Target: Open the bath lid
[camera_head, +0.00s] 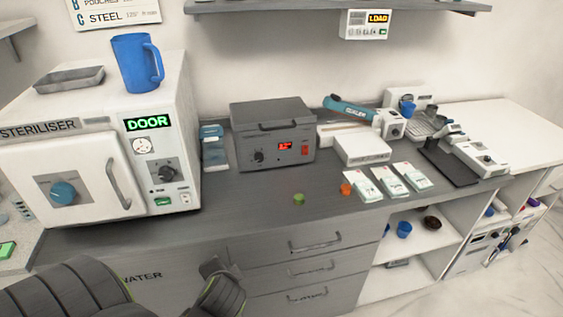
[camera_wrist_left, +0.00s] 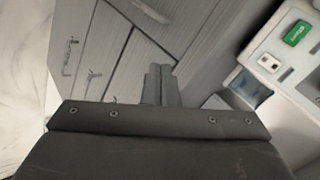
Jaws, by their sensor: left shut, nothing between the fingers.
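The bath is the dark grey box (camera_head: 275,148) on the counter, right of the steriliser, with a knob, a red display and a red switch on its front. Its lid (camera_head: 262,110) lies flat and closed on top, with a handle (camera_head: 280,126) along its front side. My left gripper (camera_head: 210,268) is low in front of the counter, below and left of the bath and well apart from it. In the left wrist view its two fingers (camera_wrist_left: 160,85) are together and empty, in front of the cabinet fronts. The bath is not visible there. My right gripper is not in view.
The steriliser (camera_head: 150,80) stands left, with a blue jug (camera_head: 134,62) and a metal tray (camera_head: 70,80) on it. Green (camera_head: 298,199) and orange (camera_head: 346,189) small items and white packets (camera_head: 390,182) lie near the bath. The counter directly before the bath is mostly clear.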

